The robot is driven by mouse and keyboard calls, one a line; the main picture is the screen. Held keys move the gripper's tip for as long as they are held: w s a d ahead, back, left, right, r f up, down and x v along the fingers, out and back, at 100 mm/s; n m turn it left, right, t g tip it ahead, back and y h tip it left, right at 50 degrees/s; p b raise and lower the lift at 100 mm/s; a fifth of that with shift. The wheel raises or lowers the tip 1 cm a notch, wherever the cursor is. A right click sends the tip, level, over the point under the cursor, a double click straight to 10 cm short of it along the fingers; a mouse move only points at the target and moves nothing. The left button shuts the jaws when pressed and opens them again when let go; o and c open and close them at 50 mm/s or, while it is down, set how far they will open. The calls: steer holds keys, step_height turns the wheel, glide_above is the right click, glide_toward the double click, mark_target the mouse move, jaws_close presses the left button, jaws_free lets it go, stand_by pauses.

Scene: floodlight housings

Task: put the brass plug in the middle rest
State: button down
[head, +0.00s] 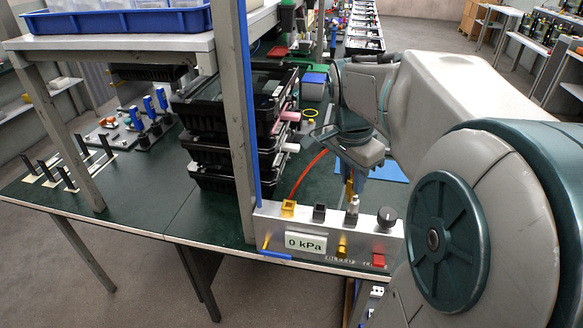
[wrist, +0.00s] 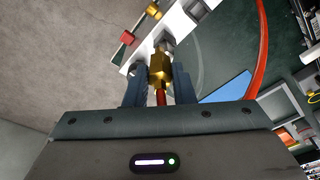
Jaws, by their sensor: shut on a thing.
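My gripper (wrist: 160,88) is shut on the brass plug (wrist: 160,67), which sits upright between its two dark fingers with a red part below it. In the head view the plug (head: 350,187) shows as a small brass piece under my wrist, above the right end of a grey test box (head: 268,222). On top of the box stand a brass-coloured square holder (head: 288,208), a dark square holder (head: 319,213) in the middle and a silver fitting (head: 352,205) on the right. Whether plug and fitting touch is unclear.
The box front carries a 0 kPa display (head: 306,243), a brass knob (head: 342,247) and a red button (head: 379,260). A black knob (head: 387,216) stands at its right. A red hose (head: 307,173) runs behind. A table post (head: 230,110) and stacked black crates (head: 215,145) stand left.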

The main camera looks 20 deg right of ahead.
steer(key=shift+w+a+f, duration=0.6)
steer(key=shift+w+f, duration=0.3)
steer(key=shift+f, duration=0.4)
steer(key=shift+w+a+f, duration=0.6)
steer(key=shift+w+f, duration=0.35)
steer(key=shift+f, duration=0.4)
steer(key=shift+w+a+f, duration=0.6)
steer(key=shift+w+f, duration=0.3)
steer(key=shift+f, duration=0.4)
steer(key=shift+f, duration=0.15)
steer(key=c, duration=1.2)
jaws_free()
steer(key=shift+c, duration=0.2)
